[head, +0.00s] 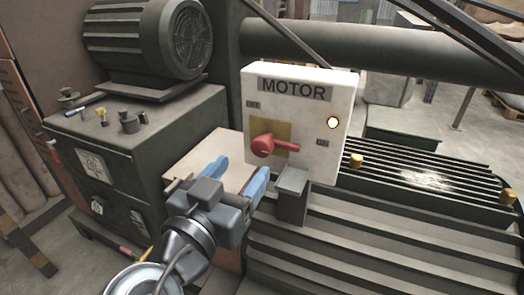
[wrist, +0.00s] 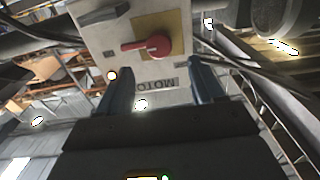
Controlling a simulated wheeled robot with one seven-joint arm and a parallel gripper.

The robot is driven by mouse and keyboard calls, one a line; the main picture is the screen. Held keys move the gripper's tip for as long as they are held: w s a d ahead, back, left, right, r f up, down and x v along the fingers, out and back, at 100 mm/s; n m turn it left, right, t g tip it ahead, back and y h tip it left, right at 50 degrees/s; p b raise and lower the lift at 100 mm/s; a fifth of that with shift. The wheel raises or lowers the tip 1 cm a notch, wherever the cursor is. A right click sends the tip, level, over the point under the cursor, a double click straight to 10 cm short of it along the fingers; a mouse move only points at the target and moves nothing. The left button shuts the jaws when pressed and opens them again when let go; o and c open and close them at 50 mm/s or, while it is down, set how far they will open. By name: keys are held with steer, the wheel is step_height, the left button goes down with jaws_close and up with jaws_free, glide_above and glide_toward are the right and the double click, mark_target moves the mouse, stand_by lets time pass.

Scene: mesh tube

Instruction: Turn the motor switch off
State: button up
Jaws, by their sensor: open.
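The white motor box (head: 310,163) stands upright with a MOTOR label, OFF at its left and ON at its right. Its red switch (head: 264,146) sits on a yellow plate, with the handle pointing right toward ON. A round lamp (head: 333,122) on the box looks lit. My gripper (head: 238,174) has blue fingers spread open, in front of and below the box's left part, apart from the switch. In the wrist view the box is upside down and the red switch (wrist: 155,45) shows beyond the open, empty fingers (wrist: 161,68).
A dark cabinet (head: 150,150) with a ribbed motor (head: 150,40) on top stands at the left. A grey block (head: 292,182) juts out below the box. Ribbed dark machine covers (head: 420,185) with yellow knobs lie at the right. A thick pipe (head: 370,45) runs behind.

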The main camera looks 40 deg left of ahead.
mark_target(260, 149)
steer(key=p+x, duration=0.1)
steer(key=x, duration=0.6)
steer(key=shift+d, duration=0.1)
steer(key=c, duration=1.1)
